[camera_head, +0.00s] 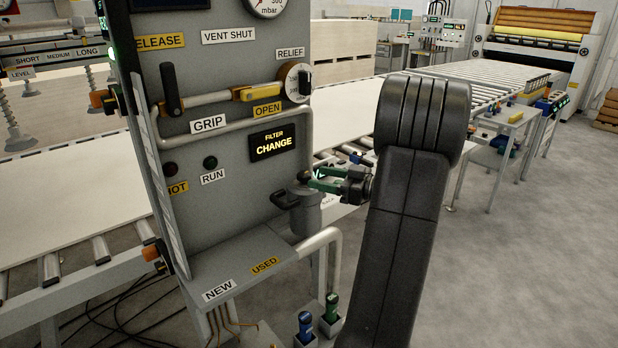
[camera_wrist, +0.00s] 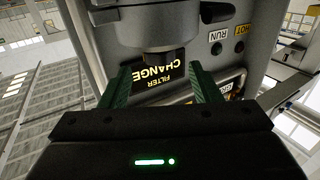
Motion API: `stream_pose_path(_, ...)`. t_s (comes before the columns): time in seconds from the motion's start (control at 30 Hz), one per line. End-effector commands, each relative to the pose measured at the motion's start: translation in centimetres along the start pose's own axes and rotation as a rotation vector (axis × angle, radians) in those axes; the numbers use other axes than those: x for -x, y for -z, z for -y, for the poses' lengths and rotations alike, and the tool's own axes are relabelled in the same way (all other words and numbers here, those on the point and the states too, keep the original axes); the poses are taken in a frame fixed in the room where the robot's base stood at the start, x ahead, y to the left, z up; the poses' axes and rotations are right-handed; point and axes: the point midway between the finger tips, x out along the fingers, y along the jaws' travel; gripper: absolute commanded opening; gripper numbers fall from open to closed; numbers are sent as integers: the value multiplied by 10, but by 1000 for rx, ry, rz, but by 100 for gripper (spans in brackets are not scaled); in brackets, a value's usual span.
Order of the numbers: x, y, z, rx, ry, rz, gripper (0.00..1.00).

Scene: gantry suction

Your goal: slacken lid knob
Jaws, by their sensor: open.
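The lid knob is a small dark piece (camera_head: 304,176) on top of the grey filter pot (camera_head: 308,215) on the panel's right side. In the wrist view, upside down, the dark knob (camera_wrist: 166,58) juts from the grey round lid (camera_wrist: 142,32). My gripper (camera_head: 315,180) is at the knob's height, reaching in from the right. Its two green fingers are spread open in the wrist view (camera_wrist: 163,78), the knob seen between and just beyond their tips. I cannot tell whether either finger touches it. A black handle (camera_head: 286,198) sticks out left of the pot.
The grey panel (camera_head: 225,105) has a lit FILTER CHANGE display (camera_head: 272,142) and a yellow lever (camera_head: 257,92) by OPEN. A shelf (camera_head: 240,262) marked NEW and USED lies below. Blue (camera_head: 305,325) and green (camera_head: 331,307) cartridges stand beneath a bent pipe (camera_head: 325,240).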

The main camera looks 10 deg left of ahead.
Motion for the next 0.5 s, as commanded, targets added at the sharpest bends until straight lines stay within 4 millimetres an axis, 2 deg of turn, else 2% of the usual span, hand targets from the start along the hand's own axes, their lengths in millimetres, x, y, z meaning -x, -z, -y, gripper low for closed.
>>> stream_pose_path(0.03, 13, -1, -1, 1, -5, -1, 57)
stream_pose_path(0.2, 47, -1, -1, -1, -4, -1, 57)
stream_pose_path(0.4, 74, -1, -1, 0, -2, 0, 57)
stream_pose_path(0.5, 80, -1, 0, -1, 0, 0, 57)
